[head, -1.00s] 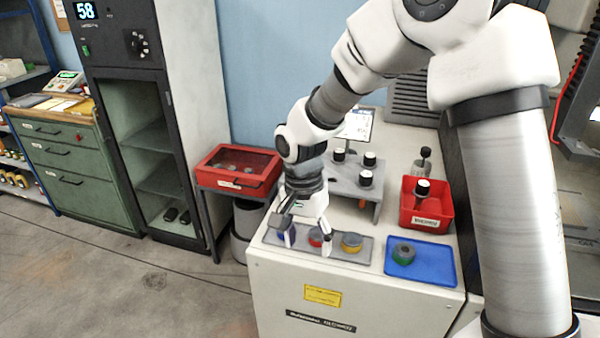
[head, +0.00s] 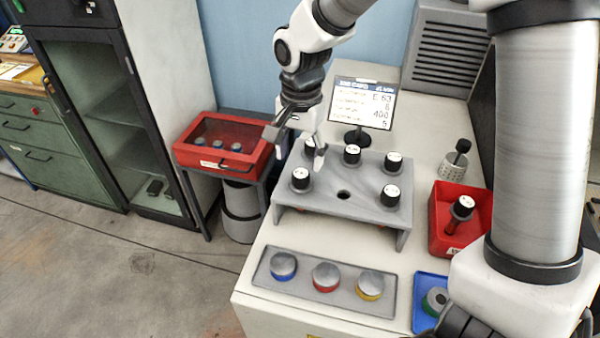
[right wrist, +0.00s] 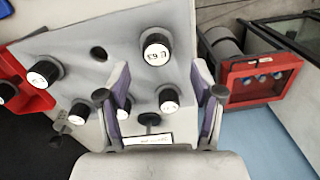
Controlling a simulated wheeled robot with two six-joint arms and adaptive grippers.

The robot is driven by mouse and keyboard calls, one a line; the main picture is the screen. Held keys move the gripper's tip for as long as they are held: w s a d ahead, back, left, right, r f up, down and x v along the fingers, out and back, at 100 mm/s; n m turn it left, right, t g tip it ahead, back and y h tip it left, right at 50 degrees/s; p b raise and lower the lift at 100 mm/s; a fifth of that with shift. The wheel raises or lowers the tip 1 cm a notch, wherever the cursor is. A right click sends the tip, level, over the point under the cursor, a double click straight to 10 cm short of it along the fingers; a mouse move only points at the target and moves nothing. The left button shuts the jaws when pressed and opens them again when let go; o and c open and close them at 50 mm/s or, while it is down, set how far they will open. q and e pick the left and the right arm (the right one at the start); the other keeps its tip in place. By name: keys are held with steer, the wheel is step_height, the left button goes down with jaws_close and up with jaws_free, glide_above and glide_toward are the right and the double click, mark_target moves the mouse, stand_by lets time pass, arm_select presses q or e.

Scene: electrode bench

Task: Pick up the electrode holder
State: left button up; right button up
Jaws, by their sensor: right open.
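Several black electrode holders with white round labels stand in a grey rack (head: 330,209) in the head view. The front-left holder (head: 300,179) is beside an empty hole. In the right wrist view its label (right wrist: 157,51) is upside down and seems to read E 63. The display (head: 362,103) behind the rack also seems to show E 63. My right gripper (head: 296,149) is open and empty, pointing down over the back-left part of the rack. In the right wrist view its fingers (right wrist: 160,95) are apart, with the front-left holder beyond the tips. My left gripper is not in view.
A red tub (head: 440,236) with a holder in it and a perforated metal cup (head: 453,167) are right of the rack. A grey tray (head: 330,296) with coloured pucks and a blue tray (head: 421,320) lie in front. A red lidded case (head: 225,165) stands left.

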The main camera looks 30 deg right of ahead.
mark_target(301, 173)
steer(key=shift+s+a+f+p, duration=0.15)
steer(key=shift+s+f+p, duration=0.3)
steer(key=shift+f, duration=0.5)
steer(key=f, duration=0.3)
steer(key=shift+w+d+f, duration=0.15)
steer(key=shift+w+d, duration=0.2)
steer(key=shift+w+f, duration=0.15)
steer(key=shift+f, duration=0.15)
steer(key=shift+a+r, duration=0.1)
steer(key=shift+r, duration=0.05)
steer(key=shift+c, duration=0.6)
steer(key=shift+s+a+r, duration=0.1)
steer(key=shift+s, duration=0.2)
steer(key=c, duration=0.5)
jaws_close()
